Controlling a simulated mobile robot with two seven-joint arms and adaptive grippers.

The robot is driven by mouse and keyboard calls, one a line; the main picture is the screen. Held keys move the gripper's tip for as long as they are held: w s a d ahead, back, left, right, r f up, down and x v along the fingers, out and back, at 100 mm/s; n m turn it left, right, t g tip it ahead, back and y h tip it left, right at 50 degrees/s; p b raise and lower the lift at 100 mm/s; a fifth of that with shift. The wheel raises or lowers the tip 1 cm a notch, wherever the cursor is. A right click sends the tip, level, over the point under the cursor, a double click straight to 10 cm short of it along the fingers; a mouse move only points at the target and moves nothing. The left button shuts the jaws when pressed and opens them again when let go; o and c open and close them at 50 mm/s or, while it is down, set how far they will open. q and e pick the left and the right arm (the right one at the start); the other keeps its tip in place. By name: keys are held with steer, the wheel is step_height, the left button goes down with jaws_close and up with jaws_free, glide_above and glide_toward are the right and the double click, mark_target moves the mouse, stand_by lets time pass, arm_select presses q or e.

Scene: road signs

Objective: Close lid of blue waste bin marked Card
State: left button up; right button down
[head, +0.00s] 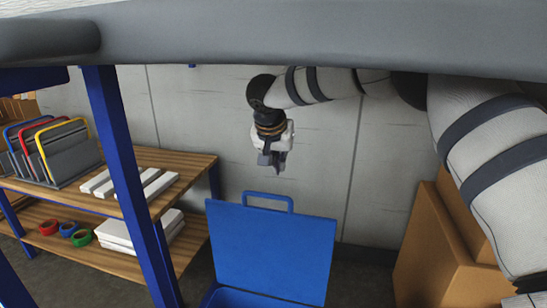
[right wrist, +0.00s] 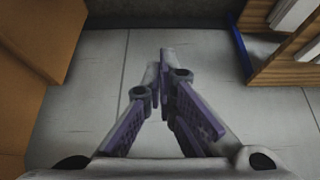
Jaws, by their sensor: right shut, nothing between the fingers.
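The blue waste bin (head: 238,298) stands at the bottom middle of the head view, cut off by the lower edge. Its blue lid (head: 272,250) is open and stands up, with a loop handle (head: 268,201) at its top edge. No Card marking is visible on the parts in view. My right gripper (head: 272,160) points down above the lid handle in the picture, apart from it. It is shut and empty; its fingers (right wrist: 161,62) also meet in the right wrist view. My left gripper is not in view.
A wooden shelf unit with blue posts (head: 125,170) stands left of the bin, holding file racks (head: 52,150), white packs (head: 150,183) and tape rolls (head: 68,230). Cardboard boxes (head: 440,250) stand at the right. A grey wall (head: 390,160) is behind.

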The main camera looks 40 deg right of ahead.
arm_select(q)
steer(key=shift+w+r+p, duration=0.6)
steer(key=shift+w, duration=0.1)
arm_select(e)
steer(key=f, duration=0.1)
steer(key=a+f, duration=0.1)
steer(key=f, duration=0.1)
steer(key=s+f, duration=0.1)
steer(key=shift+a+f, duration=0.15)
steer(key=shift+a, duration=0.15)
